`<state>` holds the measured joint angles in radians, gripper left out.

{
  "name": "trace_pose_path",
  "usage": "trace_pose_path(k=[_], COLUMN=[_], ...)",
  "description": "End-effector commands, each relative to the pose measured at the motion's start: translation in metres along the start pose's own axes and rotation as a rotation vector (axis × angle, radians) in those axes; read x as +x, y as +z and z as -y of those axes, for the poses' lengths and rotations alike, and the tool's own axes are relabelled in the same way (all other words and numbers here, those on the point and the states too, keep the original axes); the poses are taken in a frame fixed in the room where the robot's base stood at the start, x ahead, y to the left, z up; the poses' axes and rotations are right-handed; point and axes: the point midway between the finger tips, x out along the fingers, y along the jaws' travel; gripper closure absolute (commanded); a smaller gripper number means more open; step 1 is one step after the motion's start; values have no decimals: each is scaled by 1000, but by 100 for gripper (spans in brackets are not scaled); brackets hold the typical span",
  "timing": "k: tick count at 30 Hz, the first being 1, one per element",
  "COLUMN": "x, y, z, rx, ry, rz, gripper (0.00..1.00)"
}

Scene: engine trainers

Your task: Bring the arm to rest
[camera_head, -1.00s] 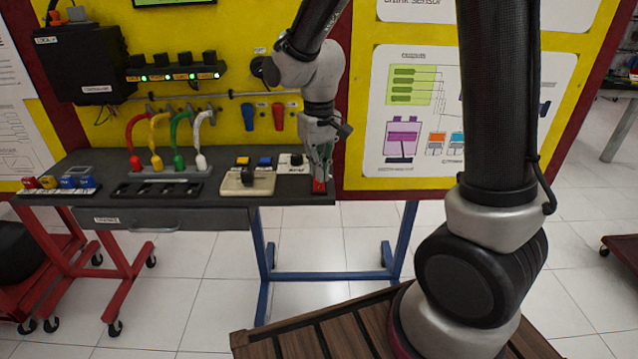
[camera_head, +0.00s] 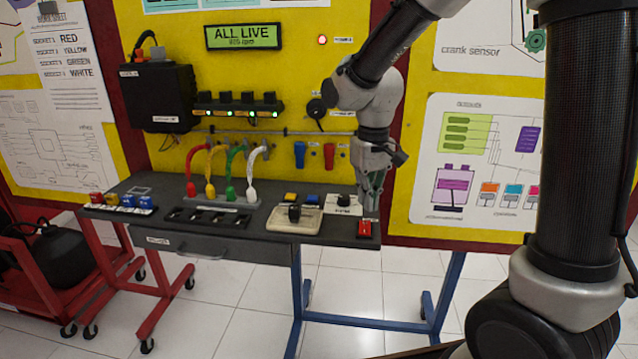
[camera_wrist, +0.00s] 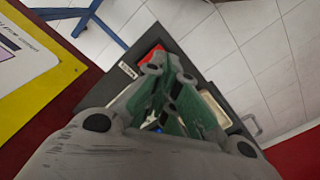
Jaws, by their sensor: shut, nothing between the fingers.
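My gripper (camera_head: 371,196) is at the right end of the dark bench (camera_head: 240,242), pointing down just above a red switch (camera_head: 367,228). Its fingers are shut with nothing between them. In the wrist view the closed fingertips (camera_wrist: 160,72) sit beside the red switch (camera_wrist: 152,54); whether they touch it I cannot tell. My arm reaches across from the upper right. The green display (camera_head: 243,36) on the yellow board reads "ALL LIVE".
Red, yellow, green and white leads (camera_head: 226,172) stand in a row on the bench. A beige unit with a black knob (camera_head: 294,212) is left of my gripper. A black box (camera_head: 158,97) hangs on the board. Open tiled floor lies in front of the bench.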

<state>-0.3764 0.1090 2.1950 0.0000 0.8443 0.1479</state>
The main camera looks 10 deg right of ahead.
Motion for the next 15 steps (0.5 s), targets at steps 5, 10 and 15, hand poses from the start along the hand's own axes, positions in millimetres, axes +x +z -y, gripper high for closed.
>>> trace_pose_path(k=[5,10,15], x=[-2,-38,-69], y=[46,100,159], z=[-11,-40,-70], rx=[-52,-23,54], ry=[6,-2,0], rz=[58,-9,-131], gripper=[100,100,100])
